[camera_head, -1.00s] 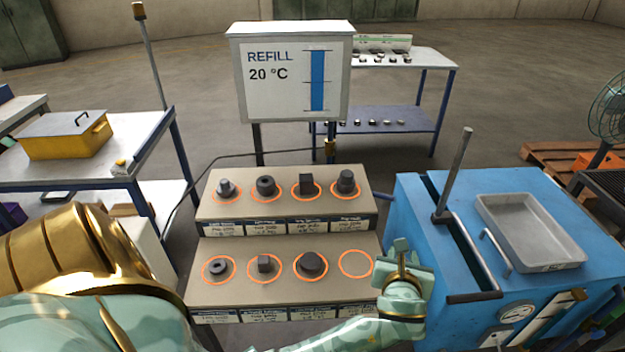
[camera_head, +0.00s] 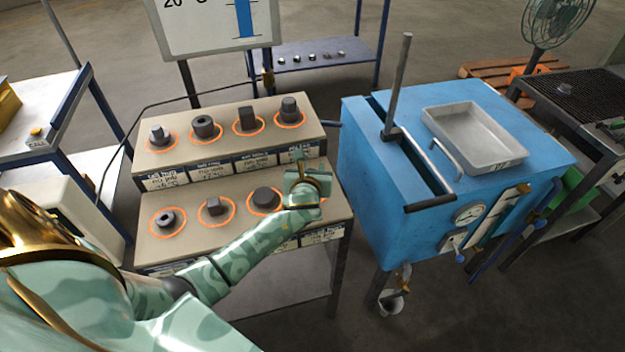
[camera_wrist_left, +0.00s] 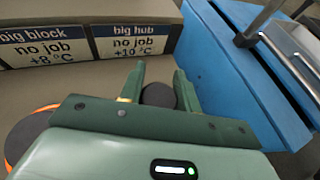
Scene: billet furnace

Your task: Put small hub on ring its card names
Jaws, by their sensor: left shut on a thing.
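My left gripper (camera_head: 303,178) is over the right end of the front tier of a beige two-tier stand (camera_head: 180,248). It is shut on a dark round part, the small hub (camera_wrist_left: 158,95), which shows between the fingers in the left wrist view. In the head view the gripper hides the hub and the rightmost front ring place, so I cannot tell whether the hub touches the tier. Cards on the back tier read "big block no job" (camera_wrist_left: 45,45) and "big hub no job" (camera_wrist_left: 133,38). The front cards are unreadable. My right gripper is not in view.
Dark parts stand in orange rings on both tiers; a big round one (camera_head: 264,197) is just left of my gripper. A blue tank (camera_head: 375,190) with an upright lever (camera_head: 398,80) and grey tray (camera_head: 477,135) stands close right. A sign (camera_head: 215,25) rises behind.

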